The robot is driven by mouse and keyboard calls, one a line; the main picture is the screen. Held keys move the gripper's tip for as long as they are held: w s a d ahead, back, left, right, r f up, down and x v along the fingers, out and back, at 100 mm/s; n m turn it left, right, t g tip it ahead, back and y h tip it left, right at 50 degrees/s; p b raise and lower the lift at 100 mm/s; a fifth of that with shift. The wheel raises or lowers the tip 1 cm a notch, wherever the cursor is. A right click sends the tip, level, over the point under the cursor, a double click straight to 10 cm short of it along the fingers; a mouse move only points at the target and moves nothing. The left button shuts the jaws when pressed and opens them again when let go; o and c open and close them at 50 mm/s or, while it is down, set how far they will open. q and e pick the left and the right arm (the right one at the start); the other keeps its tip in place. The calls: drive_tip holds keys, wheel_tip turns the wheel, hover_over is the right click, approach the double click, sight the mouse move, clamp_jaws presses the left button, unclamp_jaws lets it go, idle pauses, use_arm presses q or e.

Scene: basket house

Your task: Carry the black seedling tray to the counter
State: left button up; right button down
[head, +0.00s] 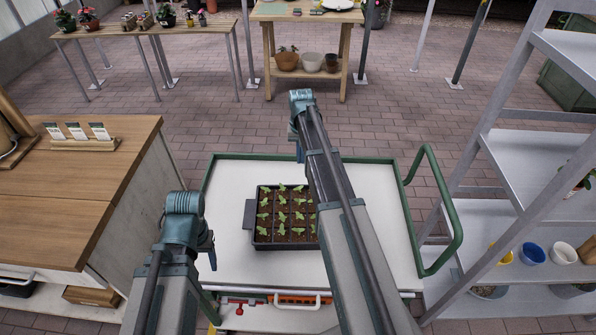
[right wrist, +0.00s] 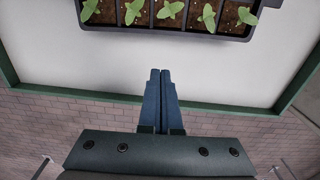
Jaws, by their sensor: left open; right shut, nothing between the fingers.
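The black seedling tray (head: 285,246) sits on a white-topped trolley (head: 232,185) with a green rim. It holds several green seedlings in soil cells, and a handle tab shows on its left side. My right arm hides part of its right side. My right gripper (right wrist: 160,72) is shut and empty, over the trolley top and apart from the tray. My left gripper (head: 210,252) is left of the tray, by the trolley's left edge; it is open. The wooden-topped counter (head: 75,205) stands at the left.
Seed packets in a wooden holder (head: 97,140) stand on the counter, with bare wood in front. A metal shelf with pots (head: 532,250) stands at the right. The trolley's green handle (head: 455,215) faces it. Benches with plants (head: 140,28) are at the back, beyond clear brick floor.

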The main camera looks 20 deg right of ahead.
use_arm(q)
drive_tip(key=f+b, duration=1.1)
drive_tip(key=shift+w, duration=0.2)
use_arm(e)
drive_tip(key=f, duration=0.3)
drive_tip(key=d+f, duration=0.1)
drive_tip(key=f, duration=0.3)
drive_tip(key=w+f, duration=0.1)
drive_tip(key=f, duration=0.2)
drive_tip(key=shift+d+f, duration=0.4)
use_arm(q)
drive_tip(key=shift+r+p, duration=0.5)
drive_tip(key=shift+r, duration=0.1)
use_arm(e)
drive_tip(key=s, duration=0.1)
drive_tip(key=s+a+r, duration=0.1)
drive_tip(key=s, duration=0.1)
drive_tip(key=shift+a, duration=0.2)
drive_tip(key=shift+s+a, duration=0.2)
drive_tip(key=shift+s, duration=0.1)
